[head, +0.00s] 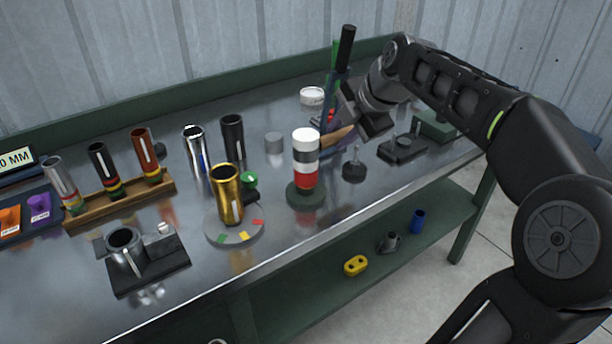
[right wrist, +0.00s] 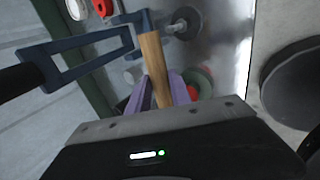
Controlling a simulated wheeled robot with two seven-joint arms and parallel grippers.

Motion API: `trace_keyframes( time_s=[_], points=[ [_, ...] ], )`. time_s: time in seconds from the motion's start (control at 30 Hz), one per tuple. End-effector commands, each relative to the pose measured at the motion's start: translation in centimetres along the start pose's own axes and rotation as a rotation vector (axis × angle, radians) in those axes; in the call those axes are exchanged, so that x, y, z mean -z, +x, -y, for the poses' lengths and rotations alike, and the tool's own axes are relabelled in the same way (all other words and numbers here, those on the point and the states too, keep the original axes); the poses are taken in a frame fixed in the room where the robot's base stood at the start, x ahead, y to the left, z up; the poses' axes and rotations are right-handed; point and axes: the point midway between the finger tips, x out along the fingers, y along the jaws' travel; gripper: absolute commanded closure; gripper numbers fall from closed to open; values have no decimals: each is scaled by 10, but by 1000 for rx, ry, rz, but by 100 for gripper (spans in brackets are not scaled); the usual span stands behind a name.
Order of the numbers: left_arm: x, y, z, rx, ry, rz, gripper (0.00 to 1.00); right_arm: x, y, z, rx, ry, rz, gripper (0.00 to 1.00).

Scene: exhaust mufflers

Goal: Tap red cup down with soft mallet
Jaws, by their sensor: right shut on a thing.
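A red cup (head: 307,182) stands upright on a round dark green base (head: 306,197). Its red also shows in the right wrist view (right wrist: 192,92). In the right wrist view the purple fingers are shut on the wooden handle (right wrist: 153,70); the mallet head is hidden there. My left gripper is not in view.
A dark blue frame (head: 336,92) with a black grip rises beside my right gripper. A gold cup (head: 227,194) stands on a grey disc to the left. A dark knob (head: 354,168) is right of the green base.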

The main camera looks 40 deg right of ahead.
Motion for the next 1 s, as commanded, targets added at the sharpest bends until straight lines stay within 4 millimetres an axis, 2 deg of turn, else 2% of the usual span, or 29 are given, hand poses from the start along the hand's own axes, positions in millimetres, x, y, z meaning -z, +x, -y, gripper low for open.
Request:
trace_keyframes(
  time_s=[0.17, 0.5, 0.6, 1.0],
  points=[
    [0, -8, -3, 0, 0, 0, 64, 0, -10, -7, -3, 1, 1, 100],
    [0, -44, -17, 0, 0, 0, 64, 0, -53, -38, -4, 0, 0, 100],
    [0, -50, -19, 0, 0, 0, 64, 0, -61, -43, -3, 0, 0, 100],
    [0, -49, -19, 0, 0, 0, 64, 0, -61, -43, -3, 1, 0, 100]
  ],
)
